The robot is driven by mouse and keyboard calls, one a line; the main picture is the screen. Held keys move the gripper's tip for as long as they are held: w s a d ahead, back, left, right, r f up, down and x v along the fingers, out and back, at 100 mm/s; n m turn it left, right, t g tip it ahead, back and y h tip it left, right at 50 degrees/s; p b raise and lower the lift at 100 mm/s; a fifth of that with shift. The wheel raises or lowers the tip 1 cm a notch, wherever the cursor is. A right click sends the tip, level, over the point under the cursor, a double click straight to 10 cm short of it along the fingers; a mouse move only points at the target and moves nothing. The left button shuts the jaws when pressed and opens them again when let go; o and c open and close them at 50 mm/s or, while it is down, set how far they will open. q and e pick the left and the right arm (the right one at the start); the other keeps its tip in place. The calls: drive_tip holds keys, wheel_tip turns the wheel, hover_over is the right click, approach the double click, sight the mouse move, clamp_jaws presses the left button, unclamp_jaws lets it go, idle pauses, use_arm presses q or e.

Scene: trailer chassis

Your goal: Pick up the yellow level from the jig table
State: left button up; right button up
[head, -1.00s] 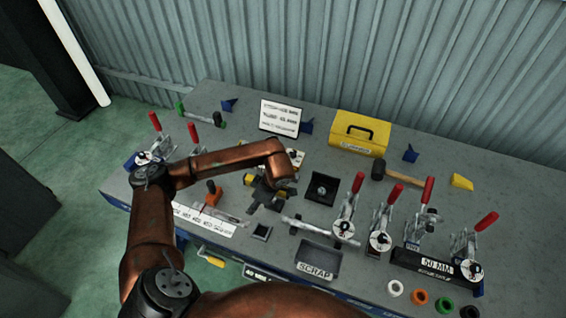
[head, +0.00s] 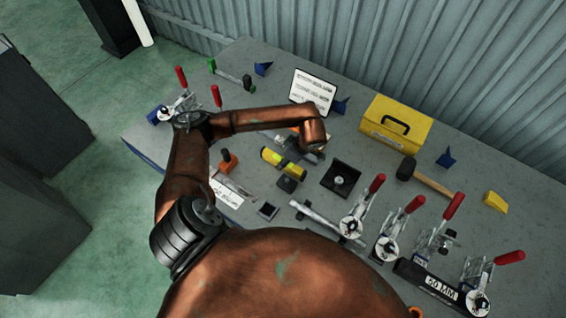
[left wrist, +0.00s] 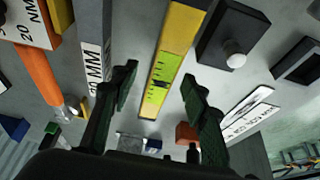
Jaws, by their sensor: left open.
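The yellow level (head: 283,163) lies on the grey jig table (head: 262,65), left of a black block with a knob. In the left wrist view the level (left wrist: 178,35) runs down between the two dark fingers, with its green vial facing the camera. My left gripper (left wrist: 158,92) is open, with a finger on either side of the level in that picture; I see no contact. In the head view the left gripper (head: 308,150) is partly hidden under its own arm, just behind and right of the level. My right gripper is not in view.
Red-handled clamps (head: 360,210), a yellow toolbox (head: 396,123) and a mallet (head: 425,175) stand further right.

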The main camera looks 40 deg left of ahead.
use_arm(q)
drive_tip(key=shift+x, duration=1.1)
drive_tip(key=shift+s, duration=0.1)
clamp_jaws()
